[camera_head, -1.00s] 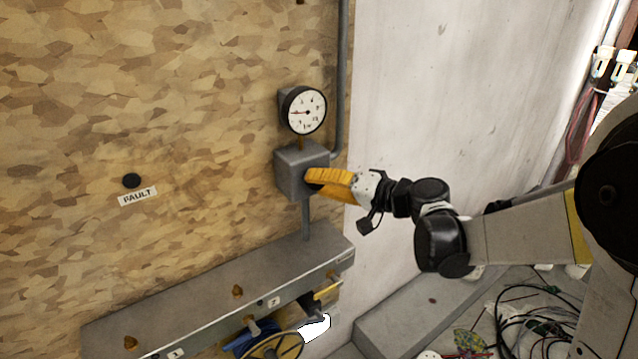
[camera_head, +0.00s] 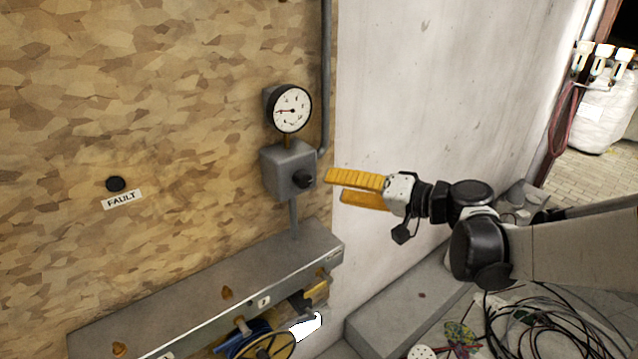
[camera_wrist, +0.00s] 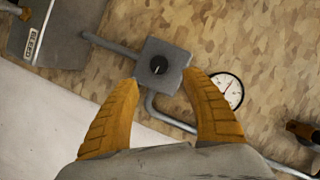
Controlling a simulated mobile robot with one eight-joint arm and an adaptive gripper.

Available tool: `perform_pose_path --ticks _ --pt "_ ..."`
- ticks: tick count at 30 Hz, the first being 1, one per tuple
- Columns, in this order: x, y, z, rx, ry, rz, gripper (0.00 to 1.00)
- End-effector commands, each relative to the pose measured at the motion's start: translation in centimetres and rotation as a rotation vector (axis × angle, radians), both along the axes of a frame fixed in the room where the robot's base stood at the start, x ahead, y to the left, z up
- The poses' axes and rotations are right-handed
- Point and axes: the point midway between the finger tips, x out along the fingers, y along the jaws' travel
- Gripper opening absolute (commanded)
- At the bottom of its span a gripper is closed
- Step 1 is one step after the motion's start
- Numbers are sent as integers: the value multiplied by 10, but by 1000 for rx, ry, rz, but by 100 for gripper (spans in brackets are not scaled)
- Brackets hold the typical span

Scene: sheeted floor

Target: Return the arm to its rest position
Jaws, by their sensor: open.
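My gripper (camera_head: 332,184) has yellow fingers and is open and empty. In the head view it is to the right of a grey box with a black knob (camera_head: 303,181), with a small gap between them. In the wrist view the two fingers (camera_wrist: 160,100) are spread apart, and the grey box (camera_wrist: 168,52) with its knob (camera_wrist: 158,65) lies beyond them. My arm stretches in from the right of the head view.
A round gauge (camera_head: 291,109) sits above the box on the wood-patterned wall. A grey metal ledge (camera_head: 200,292) runs below, with a blue reel (camera_head: 243,338) under it. Cables (camera_head: 545,325) lie on the floor at the lower right. A FAULT label (camera_head: 122,199) is at left.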

Motion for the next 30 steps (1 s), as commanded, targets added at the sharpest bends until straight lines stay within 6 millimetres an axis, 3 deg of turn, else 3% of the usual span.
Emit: perform_pose_path --ticks 6,20,23,26,30 --pt "-14 -19 5 0 1 -2 55" --pt "-24 -16 -3 -43 27 -2 55" --pt "-46 -10 -23 -148 85 -11 55" --pt "-80 -10 -52 -310 158 -37 55" --pt "-132 -29 -93 -567 229 -96 55"
